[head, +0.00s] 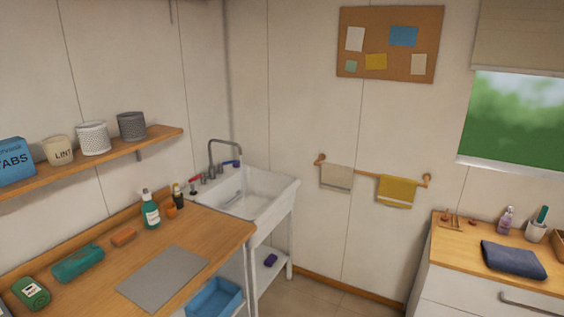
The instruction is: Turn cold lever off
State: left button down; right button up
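A white sink (271,209) stands in the corner beyond the wooden counter. A grey gooseneck faucet (211,153) rises at its back. A blue lever (231,163), which looks like the cold one, sticks out to the right of the faucet. A red lever (195,178) is at the left of the faucet. The blue lever is small in the view, and I cannot tell whether water runs. Neither of my grippers is in view.
The wooden counter (215,241) before the sink holds a green bottle (151,213), a grey mat (163,277) and a teal case (79,262). A shelf (85,162) with containers hangs on the left wall. Floor (318,291) shows right of the sink.

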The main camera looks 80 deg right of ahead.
aim_at(220, 164)
jog(key=l+z, duration=0.2)
jog(key=z, duration=0.2)
jog(key=i+l+z, duration=0.1)
jog(key=z, duration=0.3)
jog(key=i+l+z, duration=0.1)
jog(key=l+z, duration=0.3)
jog(key=i+z, duration=0.1)
jog(key=z, duration=0.3)
jog(key=i+l+z, duration=0.25)
jog(key=i+l, duration=0.15)
jog(key=i+l+z, duration=0.2)
jog(key=i+l, duration=0.15)
jog(key=i, duration=0.25)
jog(key=i+l, duration=0.1)
jog(key=i+l+u, duration=0.15)
jog(key=l, duration=0.2)
jog(key=i+l+u, duration=0.3)
jog(key=l, duration=0.45)
jog(key=i+l+u, duration=0.15)
jog(key=l, duration=0.25)
jog(key=i+l+u, duration=0.15)
jog(key=l, duration=0.3)
jog(key=i+j, duration=0.3)
jog(key=i, duration=0.2)
